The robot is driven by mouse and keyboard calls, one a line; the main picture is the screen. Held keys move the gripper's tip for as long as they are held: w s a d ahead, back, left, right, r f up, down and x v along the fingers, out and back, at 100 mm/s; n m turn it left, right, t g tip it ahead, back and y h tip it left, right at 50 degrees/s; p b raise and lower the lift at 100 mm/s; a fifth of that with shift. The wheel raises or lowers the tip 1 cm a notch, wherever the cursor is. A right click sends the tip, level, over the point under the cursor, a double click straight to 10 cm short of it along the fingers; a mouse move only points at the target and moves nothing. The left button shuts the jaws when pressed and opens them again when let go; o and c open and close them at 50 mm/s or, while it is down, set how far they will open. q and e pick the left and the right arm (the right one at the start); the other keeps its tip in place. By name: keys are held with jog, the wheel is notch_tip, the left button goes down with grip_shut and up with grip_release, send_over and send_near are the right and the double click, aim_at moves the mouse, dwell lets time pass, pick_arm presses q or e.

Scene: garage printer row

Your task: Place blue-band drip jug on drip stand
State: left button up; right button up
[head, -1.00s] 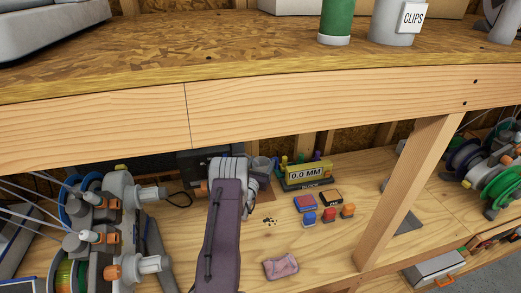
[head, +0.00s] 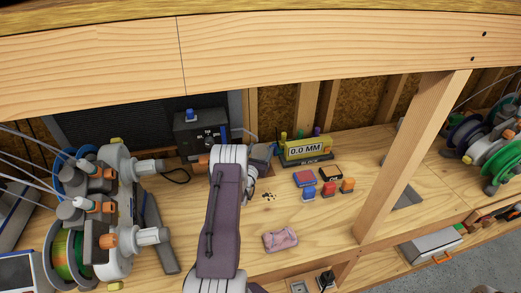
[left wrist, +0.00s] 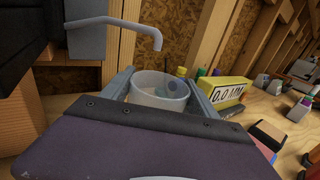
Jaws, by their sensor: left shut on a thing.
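My left gripper (left wrist: 160,84) is shut on a pale, round, open-topped jug (left wrist: 158,92), which sits between its two grey fingers in the left wrist view. The jug looks upright. Its lower part is hidden behind my wrist, and I cannot make out a blue band. A grey bent spout (left wrist: 130,27) comes out above and left of the jug's mouth. In the head view my forearm covers most of the gripper, and only a small grey piece shows beside it. I cannot make out the drip stand or whether the jug touches it. My right gripper is not in view.
A black box with a blue button (head: 198,135) stands left of my arm. A yellow "0.0 MM" block (head: 307,150) stands right. Small coloured blocks (head: 328,190) and a pink sponge (head: 281,240) lie nearby. A wooden post (head: 412,155) and overhead beam (head: 280,60) bound the space.

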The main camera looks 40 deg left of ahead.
aim_at(258, 158)
pick_arm(q)
jog(key=shift+r, duration=0.15)
jog(key=shift+f+b, duration=0.55)
jog(key=shift+f, duration=0.05)
jog(key=o, duration=1.5)
jog(key=shift+c, duration=0.2)
jog(key=shift+s, duration=0.1)
jog(key=v, duration=0.7)
jog(key=shift+s+d+r, duration=0.1)
jog(key=shift+s, duration=0.1)
